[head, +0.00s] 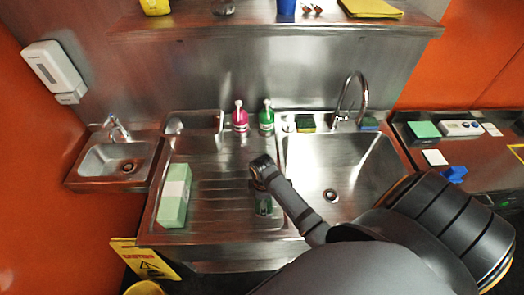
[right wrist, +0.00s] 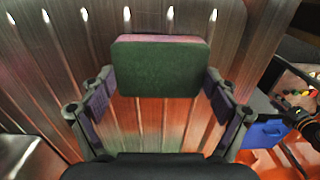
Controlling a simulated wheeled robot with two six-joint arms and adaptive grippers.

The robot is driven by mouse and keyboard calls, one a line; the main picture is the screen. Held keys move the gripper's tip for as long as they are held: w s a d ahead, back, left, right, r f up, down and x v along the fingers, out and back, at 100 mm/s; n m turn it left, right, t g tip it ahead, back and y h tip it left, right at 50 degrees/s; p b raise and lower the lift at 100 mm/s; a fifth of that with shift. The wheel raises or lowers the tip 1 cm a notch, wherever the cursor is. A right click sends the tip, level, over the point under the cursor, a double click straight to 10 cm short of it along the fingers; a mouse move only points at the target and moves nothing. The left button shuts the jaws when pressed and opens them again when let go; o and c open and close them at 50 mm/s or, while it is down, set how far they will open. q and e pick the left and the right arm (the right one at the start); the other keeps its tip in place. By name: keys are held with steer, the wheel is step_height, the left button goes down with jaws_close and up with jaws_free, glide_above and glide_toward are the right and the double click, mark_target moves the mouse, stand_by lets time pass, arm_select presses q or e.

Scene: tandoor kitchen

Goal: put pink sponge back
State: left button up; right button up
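The pink sponge (right wrist: 160,70) shows a dark green face towards the right wrist camera and a thin pink strip along its top edge. It sits between the fingertips of my right gripper (right wrist: 162,88), whose pads touch its two sides with no clear gap. In the head view my right gripper (head: 263,203) points down over the ridged drainboard (head: 225,180), and a dark green patch shows at its tips. Whether the sponge touches the metal is hard to tell.
A pink bottle (head: 240,118) and a green bottle (head: 266,117) stand behind the drainboard. A pale green pack (head: 175,197) lies on the drainboard's left.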

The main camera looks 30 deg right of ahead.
steer(key=shift+o, duration=1)
steer(key=shift+w, duration=0.1)
steer(key=shift+w+f, duration=0.1)
steer(key=shift+w, duration=0.15)
steer(key=shift+r, duration=0.35)
arm_select(q)
steer(key=shift+s+a+f+b, duration=0.15)
steer(key=shift+s+f+b, duration=0.1)
steer(key=shift+f+b, duration=0.1)
arm_select(e)
step_height(320, 180, up, 12)
arm_select(q)
steer(key=shift+w, duration=0.1)
arm_select(e)
steer(key=shift+f, duration=0.1)
